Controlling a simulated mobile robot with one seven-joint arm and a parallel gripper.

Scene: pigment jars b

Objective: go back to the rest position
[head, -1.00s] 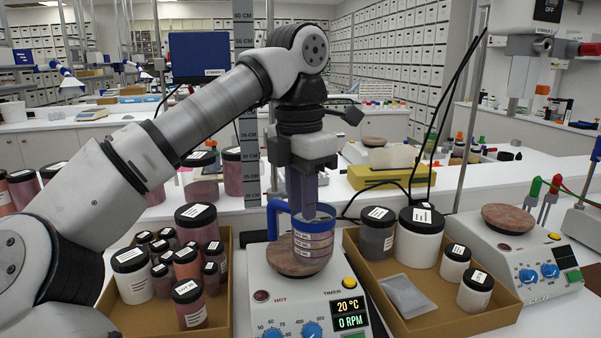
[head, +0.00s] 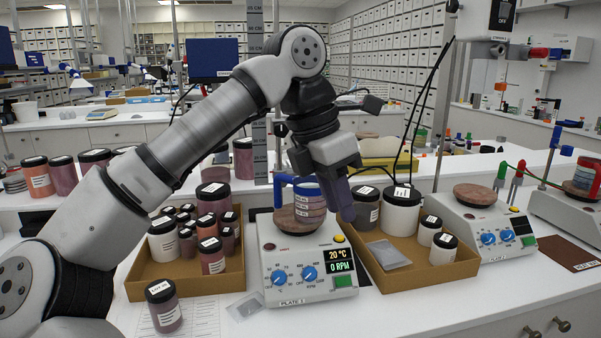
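My gripper (head: 343,208) points down and slightly to the right, beside the blue-handled jug (head: 310,200). The jug stands upright on the round brown top (head: 290,219) of the stirring hot plate (head: 309,262). The plate's display reads 20 °C and 0 RPM.
A cardboard tray (head: 200,283) of dark-lidded jars stands left of the plate. Another tray (head: 428,271) with jars and a grey packet (head: 388,254) stands right. A lone jar (head: 163,305) is at the front left. A second hot plate (head: 485,228) stands further right.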

